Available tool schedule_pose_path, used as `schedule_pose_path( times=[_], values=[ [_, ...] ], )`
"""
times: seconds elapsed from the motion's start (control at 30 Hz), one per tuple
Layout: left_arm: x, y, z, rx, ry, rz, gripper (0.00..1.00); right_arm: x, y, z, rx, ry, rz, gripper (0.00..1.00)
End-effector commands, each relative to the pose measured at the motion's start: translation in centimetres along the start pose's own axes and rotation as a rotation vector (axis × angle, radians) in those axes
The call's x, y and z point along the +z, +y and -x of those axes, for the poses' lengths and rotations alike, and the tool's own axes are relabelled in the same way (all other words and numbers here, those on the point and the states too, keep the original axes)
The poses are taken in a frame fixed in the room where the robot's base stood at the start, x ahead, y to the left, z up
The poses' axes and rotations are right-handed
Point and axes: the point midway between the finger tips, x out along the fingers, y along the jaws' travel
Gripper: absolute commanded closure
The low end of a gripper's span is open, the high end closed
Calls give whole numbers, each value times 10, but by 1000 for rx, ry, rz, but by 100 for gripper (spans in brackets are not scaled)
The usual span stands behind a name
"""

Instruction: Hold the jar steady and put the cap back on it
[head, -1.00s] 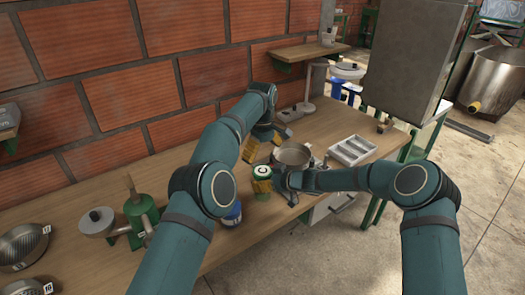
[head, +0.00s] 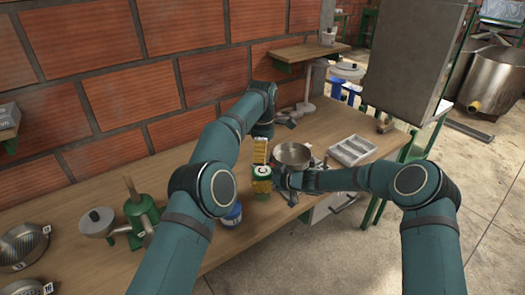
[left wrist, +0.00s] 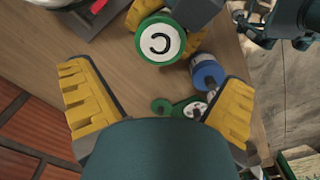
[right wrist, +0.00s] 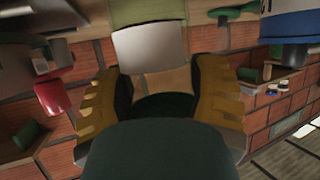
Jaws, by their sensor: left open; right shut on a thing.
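The jar (right wrist: 150,48) shows a pale label and a light green part in the right wrist view. My right gripper (head: 265,185) is shut on it and holds it upright at the table's front. A green-rimmed cap (head: 262,171) with a white top sits on top of the jar; I cannot tell whether it is tight.
A metal pot (head: 292,155) stands right of the jar, with a grey compartment tray (head: 352,150) beyond. A blue container (head: 232,214) is close on the left. A green hand mill (head: 141,212) stands further left. The brick wall bounds the back.

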Motion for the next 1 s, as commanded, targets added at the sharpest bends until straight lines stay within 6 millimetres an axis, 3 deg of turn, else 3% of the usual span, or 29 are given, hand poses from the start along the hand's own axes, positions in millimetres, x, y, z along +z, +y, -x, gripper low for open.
schedule_pose_path(
  times=[0.5,0.97,1.0],
  values=[
    [-1,0,-66,-3,0,0,0,-1,0,0,0,1,0,100],
    [0,0,-77,-1,0,-1,0,-1,0,0,0,1,0,100],
    [0,0,-77,-1,0,-1,11,-1,0,0,0,1,1,100]
  ],
)
